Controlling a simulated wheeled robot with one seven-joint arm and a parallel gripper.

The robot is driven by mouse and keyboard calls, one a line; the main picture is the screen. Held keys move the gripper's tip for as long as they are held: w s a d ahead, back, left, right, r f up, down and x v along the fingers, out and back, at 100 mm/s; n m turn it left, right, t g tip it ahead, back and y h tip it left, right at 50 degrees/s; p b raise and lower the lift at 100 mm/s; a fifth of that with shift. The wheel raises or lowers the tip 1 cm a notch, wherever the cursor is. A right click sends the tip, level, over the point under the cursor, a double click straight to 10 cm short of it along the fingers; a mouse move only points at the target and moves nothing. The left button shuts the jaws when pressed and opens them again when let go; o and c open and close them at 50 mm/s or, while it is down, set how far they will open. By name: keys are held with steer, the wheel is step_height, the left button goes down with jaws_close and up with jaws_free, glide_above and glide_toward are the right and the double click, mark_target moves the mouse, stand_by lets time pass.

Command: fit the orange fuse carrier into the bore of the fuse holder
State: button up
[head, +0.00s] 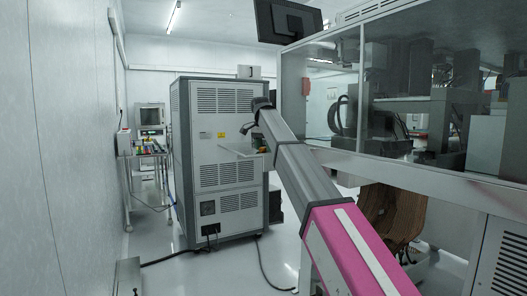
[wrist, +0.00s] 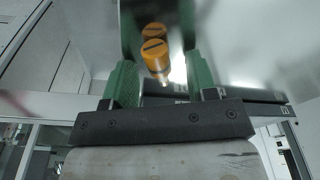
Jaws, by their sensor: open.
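In the wrist view, my gripper (wrist: 160,60) is open, with one green finger on each side of an orange, slotted cap, which looks like the fuse carrier (wrist: 155,54). Gaps show between the cap and both fingers. A pale, clear-looking body shows below the cap. A second orange slotted shape (wrist: 153,31) shows just above it; I cannot tell whether it is another part or a reflection. In the head view, a small orange spot (head: 262,149) shows by a pale shelf (head: 240,149). My gripper is not clear there. I cannot make out the fuse holder's bore.
A tall grey vented cabinet (head: 217,185) stands behind the shelf. A large glazed machine (head: 420,100) fills the right side, close to my arm. A cart with small coloured items (head: 145,147) stands at the left. Cables lie on the floor by the cabinet.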

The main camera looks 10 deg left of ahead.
jaws_close()
steer(key=shift+r, duration=0.15)
